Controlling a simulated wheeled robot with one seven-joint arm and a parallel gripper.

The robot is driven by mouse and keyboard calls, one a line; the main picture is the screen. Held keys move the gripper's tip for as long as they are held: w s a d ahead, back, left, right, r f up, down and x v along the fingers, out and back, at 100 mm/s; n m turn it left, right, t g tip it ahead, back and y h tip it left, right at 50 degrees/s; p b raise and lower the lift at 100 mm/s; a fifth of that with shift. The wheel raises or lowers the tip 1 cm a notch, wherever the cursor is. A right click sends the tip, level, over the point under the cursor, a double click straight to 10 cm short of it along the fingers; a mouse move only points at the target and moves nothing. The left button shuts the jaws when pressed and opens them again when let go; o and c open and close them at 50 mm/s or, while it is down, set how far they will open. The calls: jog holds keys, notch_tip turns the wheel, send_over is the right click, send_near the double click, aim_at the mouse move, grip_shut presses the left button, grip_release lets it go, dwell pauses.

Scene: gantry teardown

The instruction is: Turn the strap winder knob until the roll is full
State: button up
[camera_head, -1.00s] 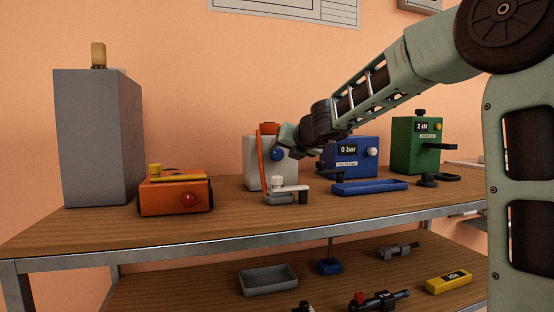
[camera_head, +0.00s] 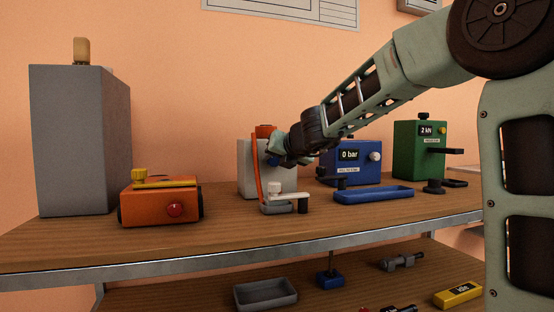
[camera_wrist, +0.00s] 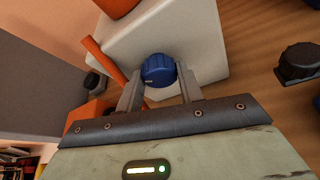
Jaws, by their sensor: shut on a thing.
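The strap winder is a white box (camera_head: 252,166) with an orange roll (camera_head: 264,131) on top and an orange strap (camera_head: 257,175) hanging down its front. Its blue knob (camera_wrist: 158,70) sits between my gripper's fingers (camera_wrist: 160,84) in the wrist view, and the fingers are shut on it. In the head view my gripper (camera_head: 280,157) reaches the box from the right and hides most of the knob. How full the roll is cannot be told from here.
An orange box (camera_head: 160,203) with a red button and a tall grey cabinet (camera_head: 72,140) stand left. A grey-white crank piece (camera_head: 287,197) lies in front of the winder. A blue 0 bar box (camera_head: 352,155), blue tray (camera_head: 372,194) and green 2 kN box (camera_head: 418,140) stand right.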

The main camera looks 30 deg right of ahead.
jog(key=shift+a+n, duration=0.1)
jog(key=shift+n, duration=0.2)
jog(key=shift+a+n+h+p, duration=0.1)
jog(key=shift+n+h+p, duration=0.4)
jog(key=shift+n+p, duration=0.25)
jog(key=shift+a+n+g+h+p, duration=0.1)
jog(key=shift+n+g+h+p, duration=0.3)
jog(key=shift+n+h+p, duration=0.55)
jog(key=n+h, duration=0.2)
jog(key=n, duration=0.1)
jog(key=shift+f, duration=0.15)
jog(key=shift+n+h, duration=0.75)
jog(key=shift+n, duration=0.55)
jog(key=shift+f, duration=0.1)
jog(key=o, duration=1)
